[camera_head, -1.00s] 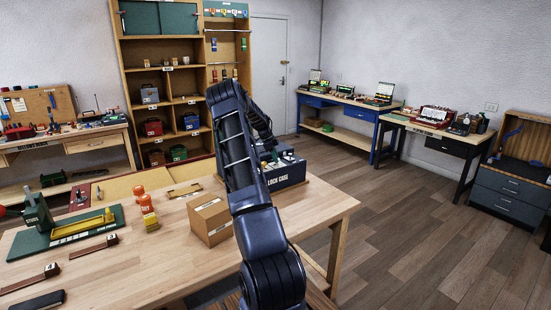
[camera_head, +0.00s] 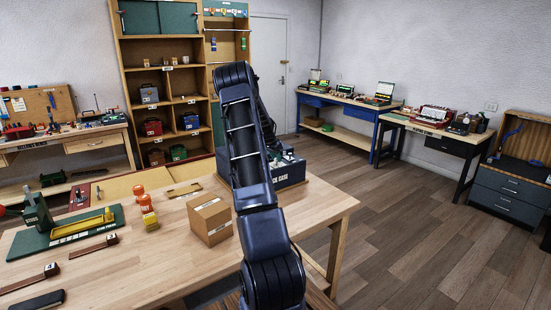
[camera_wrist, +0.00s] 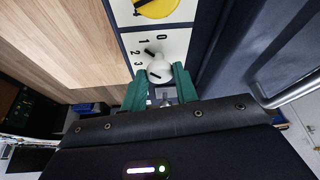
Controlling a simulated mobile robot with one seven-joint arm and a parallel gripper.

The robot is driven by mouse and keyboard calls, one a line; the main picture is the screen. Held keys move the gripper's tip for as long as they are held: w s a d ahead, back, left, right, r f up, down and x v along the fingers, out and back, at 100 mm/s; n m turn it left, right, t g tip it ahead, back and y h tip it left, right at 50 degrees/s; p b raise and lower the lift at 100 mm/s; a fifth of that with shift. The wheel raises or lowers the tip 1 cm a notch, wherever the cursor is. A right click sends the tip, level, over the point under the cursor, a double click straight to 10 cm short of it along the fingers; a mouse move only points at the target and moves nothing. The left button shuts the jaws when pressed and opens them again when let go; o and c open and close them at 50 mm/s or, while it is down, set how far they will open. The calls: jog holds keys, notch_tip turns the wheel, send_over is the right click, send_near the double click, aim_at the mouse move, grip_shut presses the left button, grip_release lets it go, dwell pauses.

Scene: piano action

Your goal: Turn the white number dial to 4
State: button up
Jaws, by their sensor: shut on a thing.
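The white number dial (camera_wrist: 159,71) sits on the pale front panel of the lock case (camera_wrist: 169,42) in the wrist view. The printed numbers 0, 1, 2 and 3 show beside and above it; a 4 is not visible. A dark mark lies at the dial's upper left edge, near 1 and 2. I cannot tell its exact setting. My gripper (camera_wrist: 160,84) has its green fingers on both sides of the dial, shut on it. In the head view the lock case (camera_head: 291,179) stands on the wooden table, partly behind my arm, which hides the gripper and dial.
A yellow round part (camera_wrist: 157,8) sits on the same panel. A cardboard box (camera_head: 210,221) stands left of my arm on the table (camera_head: 150,265). The floor at right is clear.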

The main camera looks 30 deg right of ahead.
jog(key=n+t, duration=0.1)
jog(key=n, duration=0.1)
jog(key=n+t+y, duration=0.1)
jog(key=n, duration=0.2)
jog(key=shift+s+d+n, duration=0.2)
jog(key=shift+n, duration=0.1)
jog(key=n, duration=0.2)
jog(key=n+t+y, duration=0.1)
jog(key=n, duration=0.2)
jog(key=shift+s+d+y, duration=0.1)
jog(key=shift+d+y, duration=0.1)
jog(key=shift+y, duration=0.1)
jog(key=n+y, duration=0.1)
jog(key=n, duration=0.1)
jog(key=n+y, duration=0.1)
jog(key=n, duration=0.2)
jog(key=shift+d+t, duration=0.15)
jog(key=shift+t, duration=0.25)
jog(key=shift+n+y, duration=0.9)
jog(key=shift+n, duration=1.6)
jog(key=o, duration=0.9)
jog(key=shift+o, duration=0.2)
jog(key=shift+r, duration=0.1)
jog(key=v, duration=1)
jog(key=shift+r, duration=0.35)
